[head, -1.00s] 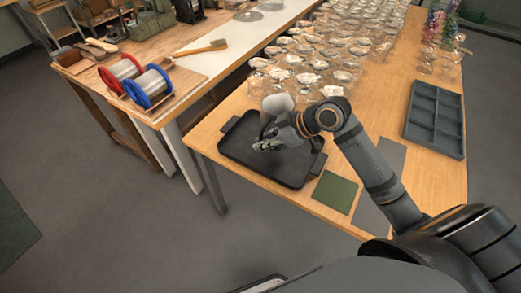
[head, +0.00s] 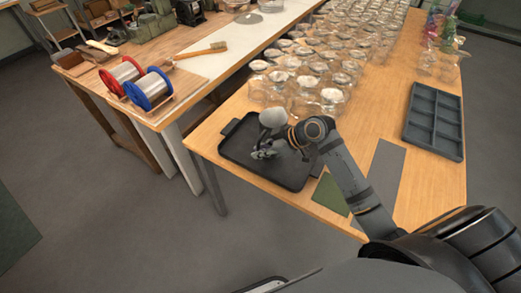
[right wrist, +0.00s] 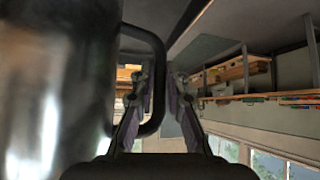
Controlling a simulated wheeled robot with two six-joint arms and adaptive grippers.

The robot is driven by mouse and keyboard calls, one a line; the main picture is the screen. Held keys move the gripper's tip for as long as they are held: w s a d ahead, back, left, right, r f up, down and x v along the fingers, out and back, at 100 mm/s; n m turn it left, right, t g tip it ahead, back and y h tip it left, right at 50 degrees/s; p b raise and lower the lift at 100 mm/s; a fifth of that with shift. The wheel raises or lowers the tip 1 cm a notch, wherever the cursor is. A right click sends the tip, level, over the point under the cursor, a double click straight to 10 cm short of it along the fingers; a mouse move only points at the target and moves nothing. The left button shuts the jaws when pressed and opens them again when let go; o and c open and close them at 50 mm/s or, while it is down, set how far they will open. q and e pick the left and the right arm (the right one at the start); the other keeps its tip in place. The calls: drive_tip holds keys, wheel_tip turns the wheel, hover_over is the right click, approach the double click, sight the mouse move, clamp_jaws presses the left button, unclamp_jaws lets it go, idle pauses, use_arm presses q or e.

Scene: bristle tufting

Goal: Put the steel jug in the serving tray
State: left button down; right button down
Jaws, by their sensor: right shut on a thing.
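The steel jug (head: 272,118) shows as a pale rounded shape over the far part of the dark serving tray (head: 236,157) in the head view. My right gripper (head: 264,153) is over the tray. In the right wrist view the shiny jug (right wrist: 55,90) fills the left side, and my right gripper (right wrist: 160,85) is shut on its dark handle (right wrist: 158,55). The jug looks about upright. Its base is hidden, so I cannot tell whether it touches the tray. My left gripper is out of view.
Several glass jars (head: 300,75) crowd the table behind the tray. A grey compartment tray (head: 433,122) stands at the right. A green mat (head: 330,194) and a grey mat (head: 384,175) lie near the tray. A workbench with wire spools (head: 147,88) is at the left.

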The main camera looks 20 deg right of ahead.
drive_tip(key=c, duration=1.4)
unclamp_jaws()
drive_tip(key=shift+o, duration=0.2)
drive_tip(key=shift+r, duration=0.1)
drive_tip(key=p+v, duration=0.4)
drive_tip(key=v, duration=0.8)
